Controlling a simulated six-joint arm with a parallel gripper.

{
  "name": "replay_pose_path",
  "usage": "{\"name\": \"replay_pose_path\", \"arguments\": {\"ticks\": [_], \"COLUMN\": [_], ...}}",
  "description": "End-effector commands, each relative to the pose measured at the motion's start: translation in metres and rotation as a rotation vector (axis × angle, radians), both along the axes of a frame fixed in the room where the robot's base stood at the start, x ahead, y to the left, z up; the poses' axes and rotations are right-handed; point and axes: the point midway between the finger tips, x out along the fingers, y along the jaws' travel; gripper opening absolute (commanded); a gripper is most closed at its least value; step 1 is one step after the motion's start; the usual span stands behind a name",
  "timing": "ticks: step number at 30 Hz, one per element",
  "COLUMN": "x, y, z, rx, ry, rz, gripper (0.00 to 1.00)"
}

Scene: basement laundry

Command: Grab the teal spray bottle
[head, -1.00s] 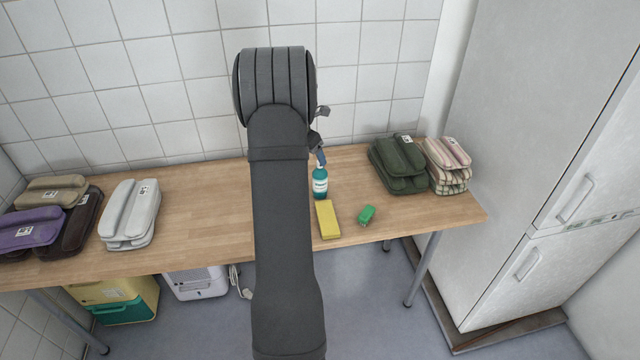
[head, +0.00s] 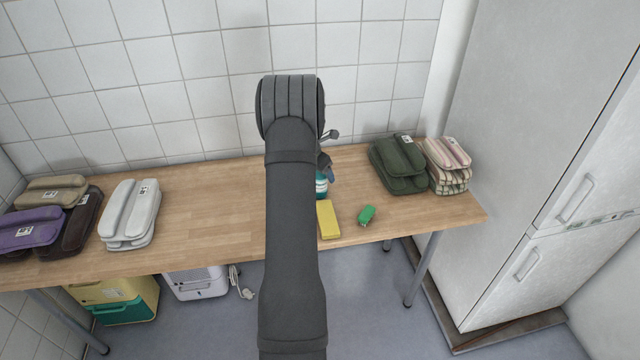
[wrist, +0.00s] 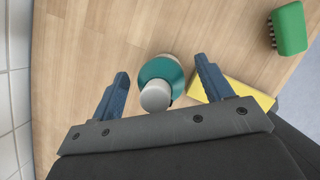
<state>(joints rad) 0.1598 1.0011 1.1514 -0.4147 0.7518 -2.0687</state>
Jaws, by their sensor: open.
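The teal spray bottle (head: 321,185) stands on the wooden table, partly hidden behind my arm in the head view. In the wrist view the bottle (wrist: 162,80) is seen from above, with its pale grey cap toward the camera. My gripper (wrist: 163,85) is open, with its two blue fingers on either side of the bottle. Gaps show between each finger and the bottle, so it is not gripped. In the head view my gripper (head: 327,172) is mostly hidden by the arm, over the bottle.
A yellow block (head: 328,219) lies close to the bottle, near the right finger in the wrist view. A green brush (head: 367,214) lies further right. Folded dark green (head: 398,163) and striped (head: 448,163) stacks stand at right. A white folded stack (head: 130,214) sits left; mid-left tabletop is clear.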

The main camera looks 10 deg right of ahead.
Motion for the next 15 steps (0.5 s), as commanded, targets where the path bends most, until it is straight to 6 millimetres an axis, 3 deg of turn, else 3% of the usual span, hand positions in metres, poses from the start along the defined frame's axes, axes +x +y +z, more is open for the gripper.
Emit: {"name": "replay_pose_path", "arguments": {"ticks": [2,13,15], "x": [0.0000,-0.0001,0.0003], "y": [0.0001,0.0004,0.0003], "z": [0.0005,0.0007,0.0014], "rx": [0.000,0.000,0.000], "ry": [0.000,0.000,-0.001], "rz": [0.000,0.000,0.000], "gripper": [0.72,0.02,0.00]}}
